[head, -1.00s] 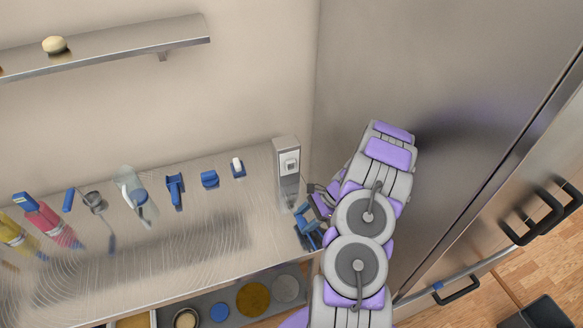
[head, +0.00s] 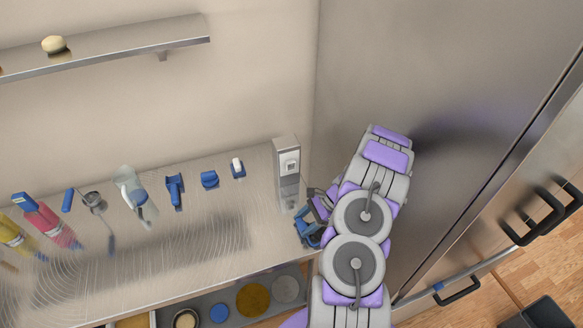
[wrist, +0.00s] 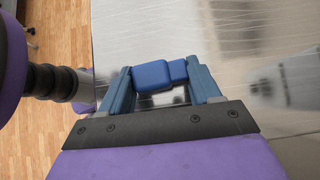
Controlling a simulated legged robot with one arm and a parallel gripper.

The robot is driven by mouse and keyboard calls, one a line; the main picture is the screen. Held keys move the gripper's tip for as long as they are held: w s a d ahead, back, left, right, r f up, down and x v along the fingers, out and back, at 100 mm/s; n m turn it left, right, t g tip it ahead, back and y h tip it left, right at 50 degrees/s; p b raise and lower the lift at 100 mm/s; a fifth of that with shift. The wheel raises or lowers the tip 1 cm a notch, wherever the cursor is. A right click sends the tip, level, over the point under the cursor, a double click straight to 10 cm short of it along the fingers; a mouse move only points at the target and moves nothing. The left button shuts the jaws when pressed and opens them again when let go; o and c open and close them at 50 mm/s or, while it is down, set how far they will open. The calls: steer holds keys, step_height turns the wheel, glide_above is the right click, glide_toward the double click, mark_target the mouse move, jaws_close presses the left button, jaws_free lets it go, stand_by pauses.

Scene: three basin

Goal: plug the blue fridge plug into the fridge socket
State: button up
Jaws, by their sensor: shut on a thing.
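The blue fridge plug (wrist: 153,76) sits between the two blue fingers of my gripper (wrist: 165,78) in the wrist view, and the gripper is shut on it. In the head view my gripper (head: 308,228) is over the right end of the steel counter, low beside my purple and grey arm. The plug cannot be told apart from the blue fingers there. The socket (head: 290,164) is a pale square on an upright steel box at the counter's back right. My gripper is in front of and slightly right of that box, apart from the socket face.
The fridge (head: 430,70) stands close on the right of my arm. A shelf (head: 120,45) hangs above.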

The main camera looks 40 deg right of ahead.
steer(key=shift+f, duration=0.2)
steer(key=o, duration=1.1)
steer(key=shift+o, duration=0.2)
steer(key=shift+p+v, duration=1)
steer(key=shift+v, duration=0.35)
steer(key=shift+a+r, duration=0.15)
steer(key=shift+r, duration=0.1)
